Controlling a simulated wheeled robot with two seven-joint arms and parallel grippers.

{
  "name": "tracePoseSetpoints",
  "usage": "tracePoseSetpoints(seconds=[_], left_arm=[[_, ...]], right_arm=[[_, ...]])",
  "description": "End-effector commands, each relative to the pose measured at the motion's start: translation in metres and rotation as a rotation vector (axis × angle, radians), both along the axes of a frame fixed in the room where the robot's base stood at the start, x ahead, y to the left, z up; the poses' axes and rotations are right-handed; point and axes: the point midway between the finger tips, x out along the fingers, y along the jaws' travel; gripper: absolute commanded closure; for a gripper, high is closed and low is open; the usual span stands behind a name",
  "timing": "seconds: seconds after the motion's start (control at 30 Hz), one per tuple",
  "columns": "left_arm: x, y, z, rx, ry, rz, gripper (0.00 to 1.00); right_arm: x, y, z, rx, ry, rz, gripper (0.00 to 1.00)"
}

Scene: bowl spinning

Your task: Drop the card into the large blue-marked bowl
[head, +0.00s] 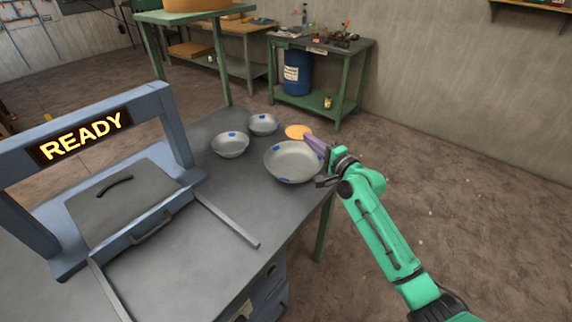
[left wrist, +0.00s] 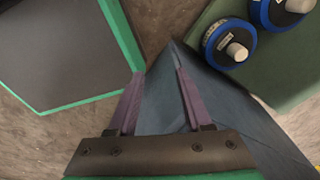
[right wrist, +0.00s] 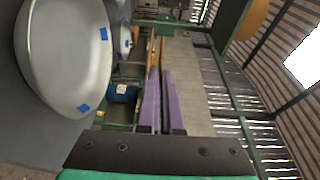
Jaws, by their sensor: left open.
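The large grey bowl (head: 290,165) with blue marks stands at the right edge of the grey table. It also shows at the left of the right wrist view (right wrist: 62,50). My right gripper (head: 312,141) is shut on an orange round card (head: 297,131), which is held at the far right rim of the bowl in the head view. In the right wrist view the card (right wrist: 154,55) appears thin, edge-on between the purple fingers, to the right of the bowl. My left gripper (left wrist: 156,85) is open and empty in the left wrist view, and outside the head view.
Two smaller blue-marked bowls, a nearer one (head: 230,146) and a farther one (head: 263,125), stand left of and behind the large bowl. A blue frame (head: 176,125) with a READY sign stands at the left. Two metal rails reach across the table front.

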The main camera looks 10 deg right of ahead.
Motion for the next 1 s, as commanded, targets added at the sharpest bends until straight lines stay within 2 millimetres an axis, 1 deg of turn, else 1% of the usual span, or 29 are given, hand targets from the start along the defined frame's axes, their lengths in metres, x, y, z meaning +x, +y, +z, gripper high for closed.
tracePoseSetpoints(seconds=[0.07,0.17,0.27,0.4,0.5,0.6,0.8,0.83,0.87,0.9,0.93,1.0], left_arm=[[0.000,0.000,-0.005,0.000,0.000,0.000,0.50],[0.000,-0.001,-0.012,-0.001,0.000,-0.001,0.50],[-0.001,-0.004,-0.027,-0.004,0.002,-0.002,0.50],[-0.003,-0.008,-0.051,-0.011,0.004,-0.004,0.50],[-0.003,-0.009,-0.063,-0.012,0.004,-0.004,0.50],[-0.002,-0.009,-0.066,-0.011,0.003,-0.005,0.50],[0.000,-0.009,-0.064,-0.012,-0.001,-0.004,0.50],[0.000,-0.009,-0.064,-0.011,-0.002,-0.004,0.50],[0.000,-0.009,-0.063,-0.011,-0.002,-0.004,0.50],[0.000,-0.008,-0.063,-0.011,-0.002,-0.003,0.50],[0.000,-0.008,-0.063,-0.011,-0.002,-0.003,0.50],[0.000,-0.008,-0.063,-0.010,-0.002,-0.003,0.50]], right_arm=[[0.005,-0.004,0.002,0.001,0.000,-0.002,1.00],[0.006,-0.004,-0.004,0.001,0.002,-0.002,1.00],[0.005,-0.004,-0.019,0.002,0.001,-0.002,1.00],[0.005,-0.004,-0.042,0.000,0.000,-0.002,1.00],[0.005,-0.004,-0.053,0.000,-0.001,-0.002,1.00],[0.005,-0.004,-0.057,0.001,-0.002,-0.002,1.00],[0.005,-0.004,-0.054,0.001,-0.002,-0.002,1.00],[0.005,-0.004,-0.054,0.001,-0.002,-0.002,0.94],[0.005,-0.004,-0.054,0.001,-0.002,-0.002,0.82],[0.005,-0.004,-0.054,0.001,-0.002,-0.002,0.67],[0.005,-0.004,-0.054,0.001,-0.002,-0.002,0.63],[0.005,-0.004,-0.054,0.001,-0.002,-0.002,0.63]])
